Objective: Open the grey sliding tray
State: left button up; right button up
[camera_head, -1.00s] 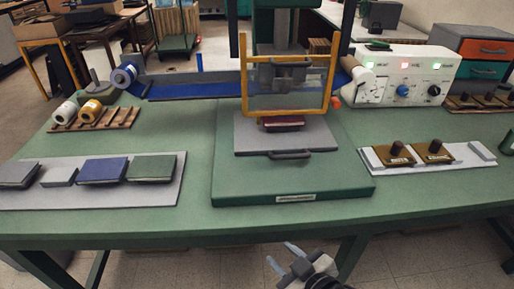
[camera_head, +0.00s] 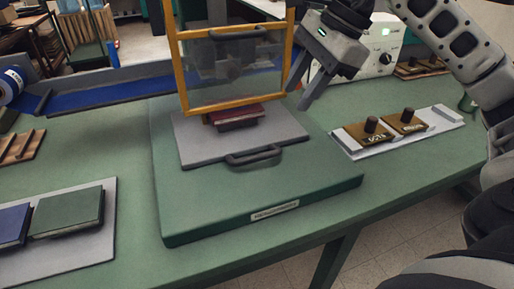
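The grey sliding tray (camera_head: 190,148) lies flat on the green press base (camera_head: 215,206), with its dark handle (camera_head: 254,156) at the front edge. A dark red block (camera_head: 237,119) rests on the tray towards the back. The yellow-framed clear guard (camera_head: 238,72) stands upright behind and above the block. My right gripper (camera_head: 298,92) is at the upper right, above and behind the handle, fingers pointing down and left. Its two fingers are apart with nothing between them. It hangs beside the guard's right post; I cannot tell if they touch. My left gripper is out of view.
A white plate (camera_head: 437,128) with two brass pieces (camera_head: 364,134) lies right of the base. A white control box (camera_head: 384,50) stands behind my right arm. A grey board (camera_head: 99,238) with dark covers lies at left. The green table (camera_head: 300,240) is clear in front.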

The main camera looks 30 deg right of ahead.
aim_at(257, 156)
jog(key=x, duration=1.5)
jog(key=shift+s+a+b, duration=0.1)
jog(key=shift+a+b, duration=0.1)
jog(key=shift+b, duration=0.15)
grip_shut()
